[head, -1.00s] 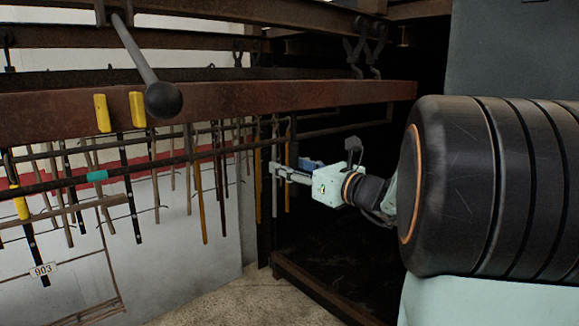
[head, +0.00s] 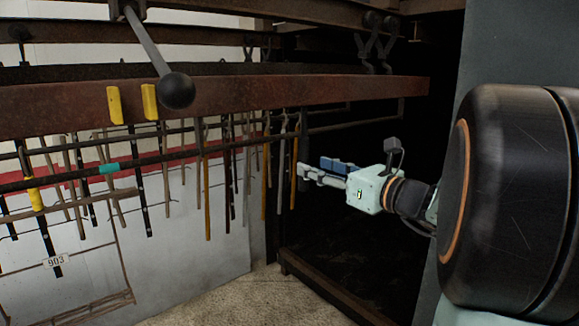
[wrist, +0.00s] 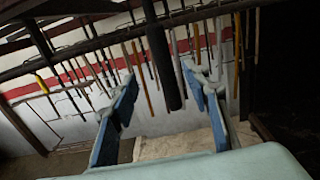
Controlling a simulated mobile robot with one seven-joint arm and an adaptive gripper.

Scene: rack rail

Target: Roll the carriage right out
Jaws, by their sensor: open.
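The carriage is a rusty brown beam (head: 290,93) hanging across the head view, with a dark rail (head: 140,160) below it and several thin bars hanging down. A dark vertical bar (wrist: 161,50) hangs down in the wrist view, between the blue fingers as seen there. My gripper (head: 312,170) is open near the right end of the hanging bars, below the beam. In the wrist view my gripper (wrist: 160,72) has its fingers spread to either side of the dark bar, with gaps showing. I cannot tell how deep the bar sits between them.
A lever with a black ball (head: 177,91) hangs in front of the beam. Roller hangers (head: 375,45) hold the carriage from the overhead rail. A dark opening lies behind my gripper, with a low metal sill (head: 330,288) on the floor. The floor (head: 235,300) in front is clear.

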